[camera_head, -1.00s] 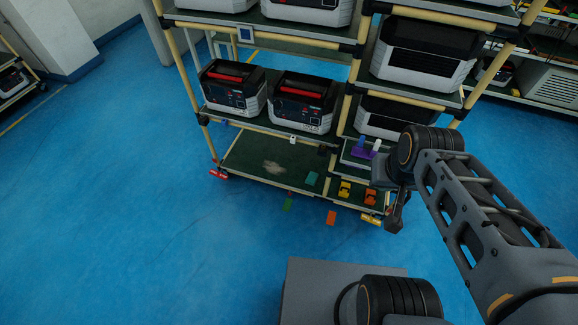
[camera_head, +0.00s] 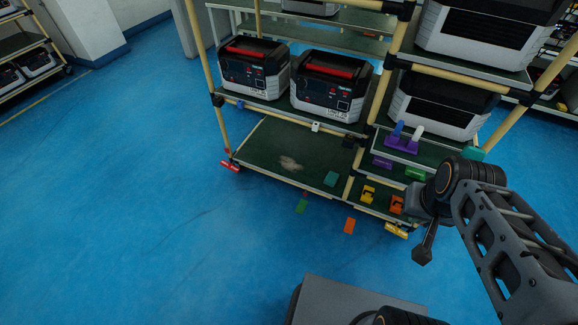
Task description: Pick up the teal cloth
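A small teal piece that looks like the cloth (camera_head: 331,179) lies flat on the lower green shelf (camera_head: 255,150), near its front edge. A pale dusty patch (camera_head: 291,163) is to its left. Another teal thing (camera_head: 474,153) shows at the right, partly behind my arm, and I cannot tell what it is. My gripper (camera_head: 423,257) points down at the right, in front of the rack and apart from the teal piece. Its fingers are dark and too small to tell open from shut.
Boxy units with red handles (camera_head: 330,85) stand on the shelf above. Yellow (camera_head: 368,194) and orange (camera_head: 397,204) pieces lie right of the teal piece. A purple holder (camera_head: 401,145) sits higher up. An orange card (camera_head: 349,226) is by the front edge. Blue floor at left is clear.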

